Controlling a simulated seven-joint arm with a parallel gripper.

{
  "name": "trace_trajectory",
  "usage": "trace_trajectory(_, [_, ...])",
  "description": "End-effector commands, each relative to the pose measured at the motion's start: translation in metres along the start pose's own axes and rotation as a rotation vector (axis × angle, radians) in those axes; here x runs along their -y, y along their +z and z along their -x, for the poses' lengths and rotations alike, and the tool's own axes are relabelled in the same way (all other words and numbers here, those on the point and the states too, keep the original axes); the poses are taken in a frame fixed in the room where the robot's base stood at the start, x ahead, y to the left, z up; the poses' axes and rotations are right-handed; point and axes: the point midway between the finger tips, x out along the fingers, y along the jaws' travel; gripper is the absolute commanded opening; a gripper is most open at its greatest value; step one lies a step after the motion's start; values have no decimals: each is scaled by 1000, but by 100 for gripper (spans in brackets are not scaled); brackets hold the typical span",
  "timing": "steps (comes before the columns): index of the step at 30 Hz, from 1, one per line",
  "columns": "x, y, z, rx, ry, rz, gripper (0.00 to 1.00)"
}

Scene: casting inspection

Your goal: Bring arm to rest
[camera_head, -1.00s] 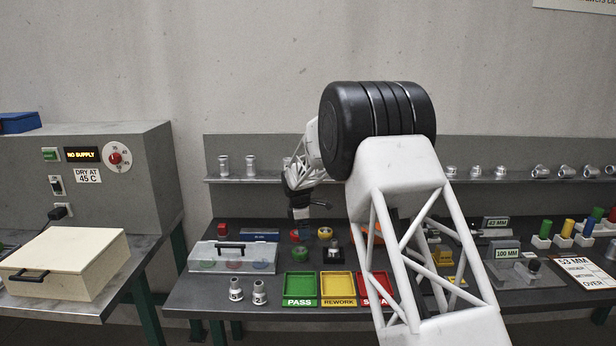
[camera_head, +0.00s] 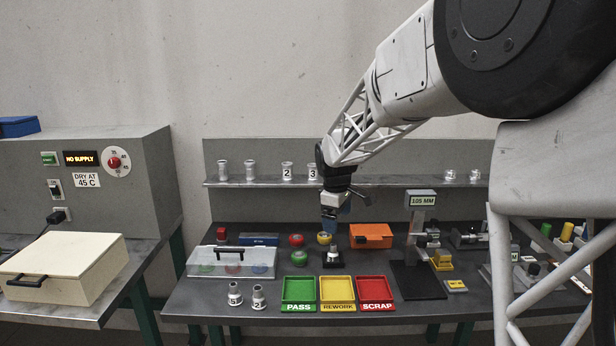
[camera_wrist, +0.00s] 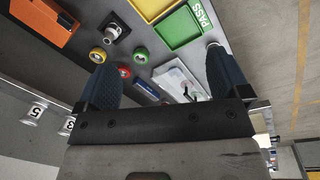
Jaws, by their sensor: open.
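My gripper (camera_head: 331,222) hangs above the back middle of the dark bench, just in front of the shelf. In the wrist view my gripper (camera_wrist: 160,62) has its two blue fingers wide apart, with nothing held between them. Below it stand a small dark fixture with a light top (camera_head: 333,257), a yellow round piece (camera_head: 324,238) and a red round piece (camera_head: 296,240). My arm reaches in from the upper right and hides the right part of the bench and shelf.
Green PASS (camera_head: 298,307), yellow REWORK (camera_head: 337,307) and red SCRAP (camera_head: 375,307) trays lie at the bench front. A clear lidded box (camera_head: 208,270), an orange box (camera_head: 371,230) and a 105 MM gauge (camera_head: 422,200) stand around. Metal castings line the shelf (camera_head: 267,181).

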Motion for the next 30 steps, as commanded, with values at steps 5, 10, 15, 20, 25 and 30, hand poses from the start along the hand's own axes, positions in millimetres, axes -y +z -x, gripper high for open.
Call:
trace_trajectory(5, [28, 34, 23, -13, 7, -100, 94])
trace_trajectory(10, [55, 65, 40, -24, 12, -196, 94])
trace_trajectory(15, [84, 96, 55, -36, 17, -292, 94])
trace_trajectory(20, [112, 124, 65, -47, 21, -381, 94])
trace_trajectory(25, [143, 153, 74, -60, 24, -477, 94])
trace_trajectory(30, [176, 180, 79, -73, 26, -573, 94])
